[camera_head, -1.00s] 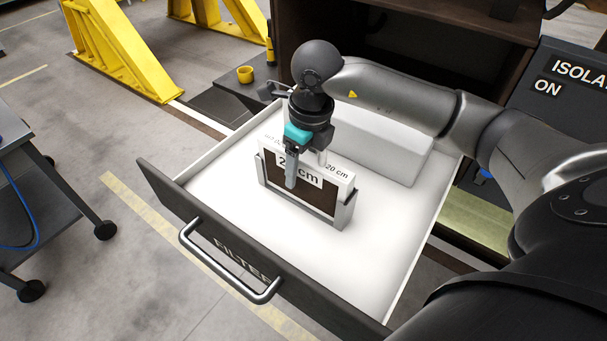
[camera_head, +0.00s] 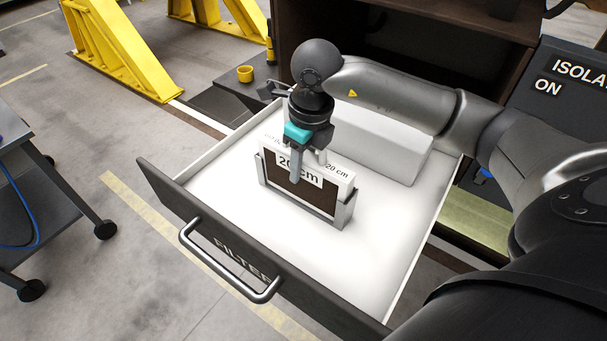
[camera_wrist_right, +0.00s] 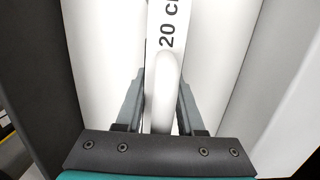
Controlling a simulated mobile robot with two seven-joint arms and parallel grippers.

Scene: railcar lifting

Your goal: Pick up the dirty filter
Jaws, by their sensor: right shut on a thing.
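The filter (camera_head: 318,196) has a dark brown face and a white frame marked "20 cm". It stands upright in a grey holder (camera_head: 345,213) inside the open drawer. My right gripper (camera_head: 299,174) comes down on it from above and is shut on its upper part, with one finger in front of the dark face. My left gripper is not in view.
The drawer (camera_head: 215,185) has a white inside and a front handle (camera_head: 225,272). A white block (camera_head: 385,148) lies behind the filter. The drawer floor in front is clear. A yellow cup (camera_head: 245,74) stands beyond the drawer, and a cart (camera_head: 30,200) is at the left.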

